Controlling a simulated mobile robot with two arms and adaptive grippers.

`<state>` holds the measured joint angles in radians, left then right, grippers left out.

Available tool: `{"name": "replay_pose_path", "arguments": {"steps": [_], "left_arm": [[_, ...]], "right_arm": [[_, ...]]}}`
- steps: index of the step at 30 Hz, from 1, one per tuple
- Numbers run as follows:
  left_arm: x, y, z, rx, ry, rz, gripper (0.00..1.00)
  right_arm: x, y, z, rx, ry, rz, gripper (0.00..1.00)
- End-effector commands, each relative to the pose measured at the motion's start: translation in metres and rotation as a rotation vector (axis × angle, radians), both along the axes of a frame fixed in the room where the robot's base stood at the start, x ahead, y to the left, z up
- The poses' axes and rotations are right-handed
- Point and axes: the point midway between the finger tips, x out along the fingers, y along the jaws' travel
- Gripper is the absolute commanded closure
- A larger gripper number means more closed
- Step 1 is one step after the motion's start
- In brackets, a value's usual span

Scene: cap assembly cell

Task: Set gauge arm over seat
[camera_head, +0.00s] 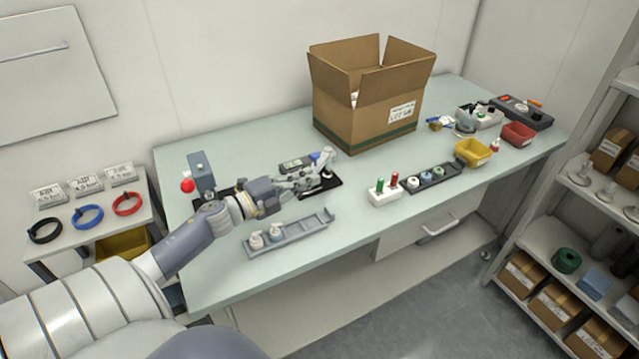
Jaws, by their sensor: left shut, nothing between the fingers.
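My left gripper (322,172) reaches in from the left across the bench and is shut with nothing between its fingers. It is at a black base plate (332,189), where a small device with a greenish display (296,163) and a blue part (317,157) stand. The gauge arm and its seat are small here and partly hidden behind the gripper. I cannot tell whether the gauge arm lies over the seat, or whether the gripper touches it. My right gripper is out of view.
A grey rail tray (290,237) with white caps lies in front of my left arm. A grey unit with a red knob (188,186) stands left. An open carton (365,115) stands behind. A white block with pins (385,193) and bins (473,152) are right. The front middle is bare.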

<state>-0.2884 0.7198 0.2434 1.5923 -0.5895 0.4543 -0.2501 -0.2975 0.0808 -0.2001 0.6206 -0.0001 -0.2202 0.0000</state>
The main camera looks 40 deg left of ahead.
Motion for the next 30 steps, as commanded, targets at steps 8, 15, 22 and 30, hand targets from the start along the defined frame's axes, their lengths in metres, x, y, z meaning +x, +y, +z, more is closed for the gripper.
{"name": "replay_pose_path", "arguments": {"steps": [8,15,22,30], "left_arm": [[-0.007,0.033,-0.001,0.001,0.001,0.001,1.0],[-0.008,0.052,-0.001,0.001,0.001,0.001,1.0],[-0.008,0.06,0.0,-0.001,0.0,0.0,1.0],[-0.007,0.062,0.0,-0.001,0.0,0.0,1.0]], "right_arm": [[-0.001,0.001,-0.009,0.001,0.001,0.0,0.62],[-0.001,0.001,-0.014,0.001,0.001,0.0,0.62],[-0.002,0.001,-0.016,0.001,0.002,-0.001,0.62],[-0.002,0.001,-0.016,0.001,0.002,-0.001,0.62]]}}
